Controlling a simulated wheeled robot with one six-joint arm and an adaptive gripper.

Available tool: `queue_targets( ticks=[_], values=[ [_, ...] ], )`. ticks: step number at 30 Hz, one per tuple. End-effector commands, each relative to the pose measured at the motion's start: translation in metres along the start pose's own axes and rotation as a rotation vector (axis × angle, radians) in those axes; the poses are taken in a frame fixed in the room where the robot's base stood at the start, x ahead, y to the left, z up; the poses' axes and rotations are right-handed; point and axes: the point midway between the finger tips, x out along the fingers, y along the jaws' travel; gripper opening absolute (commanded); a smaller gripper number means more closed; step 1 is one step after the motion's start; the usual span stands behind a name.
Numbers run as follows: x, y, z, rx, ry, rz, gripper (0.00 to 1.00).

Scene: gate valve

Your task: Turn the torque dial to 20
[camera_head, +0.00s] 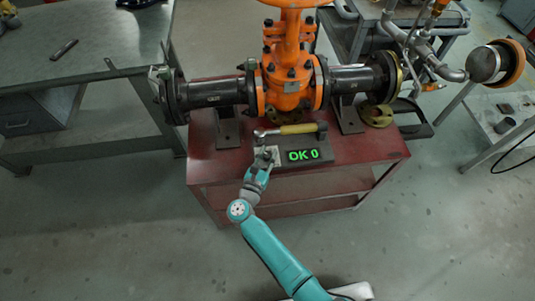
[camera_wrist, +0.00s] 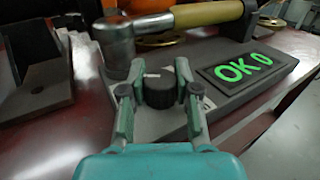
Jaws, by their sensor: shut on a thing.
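A dark round knurled torque dial (camera_wrist: 160,90) with a pale index mark on its top stands on a grey tester block (camera_head: 316,144). My gripper (camera_wrist: 158,92) has its two fingers on either side of the dial and is shut on it. In the head view my gripper (camera_head: 265,158) reaches the left end of the block, and the dial is largely hidden there. A display (camera_head: 303,155) on the block shows "OK 0" in green; it also shows in the wrist view (camera_wrist: 242,68).
A torque wrench with a yellow handle (camera_head: 299,129) lies along the block just behind the dial. The block stands on a red cart (camera_head: 225,166) beneath an orange gate valve (camera_head: 288,75) with dark pipes. A grey workbench (camera_head: 100,45) is at the left.

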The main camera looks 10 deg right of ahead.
Motion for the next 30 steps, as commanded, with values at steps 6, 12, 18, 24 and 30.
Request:
queue_targets(
  ticks=[6, 12, 18, 24, 30],
  values=[
    [0.0008, 0.0029, 0.0017, 0.001, 0.003, -0.198, 0.00],
    [0.0012, 0.0021, 0.0020, 0.001, 0.007, -0.391, 0.00],
    [0.0012, 0.0009, 0.0017, -0.001, 0.011, -0.568, 0.00],
    [0.0008, -0.0001, 0.0017, -0.001, 0.013, -0.692, 0.00],
    [0.0007, -0.0010, 0.0013, -0.001, 0.015, -0.776, 0.00]
  ],
)
